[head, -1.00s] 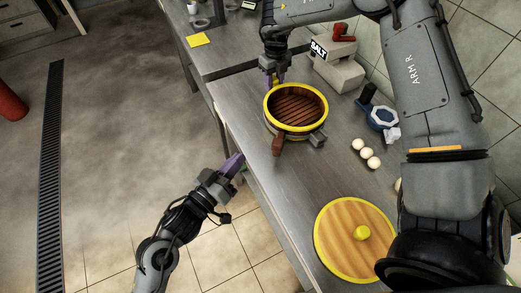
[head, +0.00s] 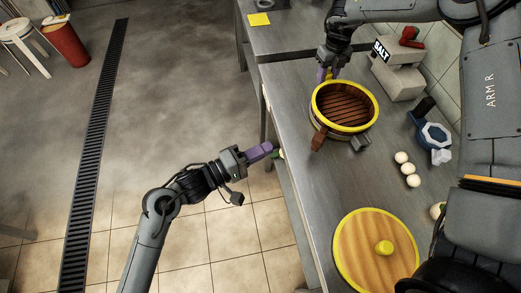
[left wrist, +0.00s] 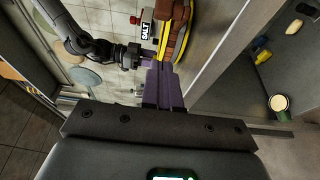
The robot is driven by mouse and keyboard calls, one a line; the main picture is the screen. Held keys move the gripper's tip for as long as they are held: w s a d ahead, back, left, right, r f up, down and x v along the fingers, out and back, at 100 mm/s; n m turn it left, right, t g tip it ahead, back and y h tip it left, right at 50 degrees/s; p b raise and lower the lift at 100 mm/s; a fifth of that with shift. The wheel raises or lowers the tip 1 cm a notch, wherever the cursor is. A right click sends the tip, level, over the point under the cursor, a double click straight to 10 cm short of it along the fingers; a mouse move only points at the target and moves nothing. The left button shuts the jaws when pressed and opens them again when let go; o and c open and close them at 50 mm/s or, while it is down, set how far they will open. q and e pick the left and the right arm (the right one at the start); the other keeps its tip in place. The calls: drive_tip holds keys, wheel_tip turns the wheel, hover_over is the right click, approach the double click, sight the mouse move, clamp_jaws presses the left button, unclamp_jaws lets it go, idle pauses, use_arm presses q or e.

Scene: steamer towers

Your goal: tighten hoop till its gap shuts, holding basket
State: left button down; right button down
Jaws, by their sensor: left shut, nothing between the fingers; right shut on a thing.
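The basket (head: 325,91) is round, with a yellow rim and brown slats inside, and stands upright on the steel counter. A grey hoop (head: 341,134) shows low around it, with a brown lever (head: 318,141) at the front and a grey block (head: 361,142) to the right. Whether a gap lies between them is too small to tell. My right gripper (head: 327,75) is shut on the basket at its far left side. My left gripper (head: 270,149) is shut and empty, left of the counter edge and apart from the basket. The basket (left wrist: 173,30) also shows beyond its fingers in the left wrist view.
A yellow-rimmed wooden lid (head: 352,243) lies on the near counter. Several white balls (head: 407,169) and a blue object (head: 434,136) are on the right. A salt box (head: 398,75) stands behind. Open floor lies left of the counter.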

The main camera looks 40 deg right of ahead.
sight(313, 142)
use_arm(q)
drive_tip(key=s+d, duration=0.1)
drive_tip(key=d, duration=0.1)
drive_tip(key=s+d, duration=0.1)
drive_tip(key=d, duration=0.2)
drive_tip(key=s+d, duration=0.1)
drive_tip(key=d, duration=0.2)
drive_tip(key=shift+s+d, duration=0.6)
drive_tip(key=shift+s, duration=0.15)
drive_tip(key=shift+s+d, duration=0.15)
drive_tip(key=shift+s, duration=0.35)
drive_tip(key=shift+s+d, duration=0.15)
drive_tip(key=shift+s, duration=0.35)
drive_tip(key=shift+w+a, duration=0.15)
